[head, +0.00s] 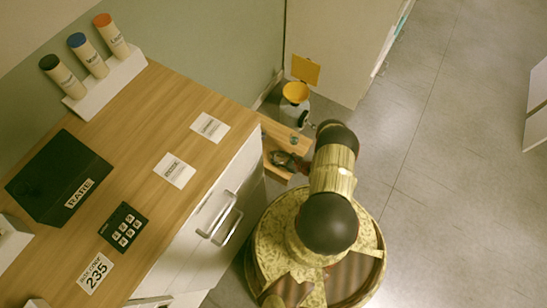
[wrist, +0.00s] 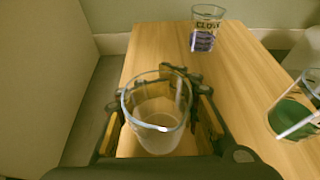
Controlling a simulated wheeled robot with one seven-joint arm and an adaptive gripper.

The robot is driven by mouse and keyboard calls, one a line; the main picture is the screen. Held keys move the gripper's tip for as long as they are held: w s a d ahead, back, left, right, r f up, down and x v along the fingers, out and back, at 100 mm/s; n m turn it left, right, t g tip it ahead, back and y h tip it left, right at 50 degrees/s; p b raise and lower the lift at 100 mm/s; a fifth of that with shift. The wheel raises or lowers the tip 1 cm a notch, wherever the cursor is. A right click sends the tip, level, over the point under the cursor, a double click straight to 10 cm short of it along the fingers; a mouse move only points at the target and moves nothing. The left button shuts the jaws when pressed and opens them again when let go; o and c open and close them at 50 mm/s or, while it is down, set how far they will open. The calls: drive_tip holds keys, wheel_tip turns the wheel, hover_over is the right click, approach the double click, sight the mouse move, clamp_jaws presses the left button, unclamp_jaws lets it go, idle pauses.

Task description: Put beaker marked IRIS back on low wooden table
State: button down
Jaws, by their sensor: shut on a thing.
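My gripper (wrist: 157,112) is shut on a clear, empty-looking glass beaker (wrist: 157,140). No label shows on its visible side, so I cannot read IRIS on it. It is over the near part of the low wooden table (wrist: 160,45); I cannot tell whether its base touches the wood. In the head view, my gripper (head: 290,160) is at the low table (head: 272,128), which is partly hidden by the counter and my arm.
A beaker marked CLOVE (wrist: 204,30) stands at the table's far end. A beaker with green contents (wrist: 296,112) is at the right. Bare wood lies between them. The wooden-topped counter (head: 150,100) stands beside the low table.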

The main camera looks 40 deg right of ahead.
drive_tip(key=shift+f, duration=0.1)
drive_tip(key=c, duration=1.3)
unclamp_jaws()
drive_tip(key=shift+o, duration=0.2)
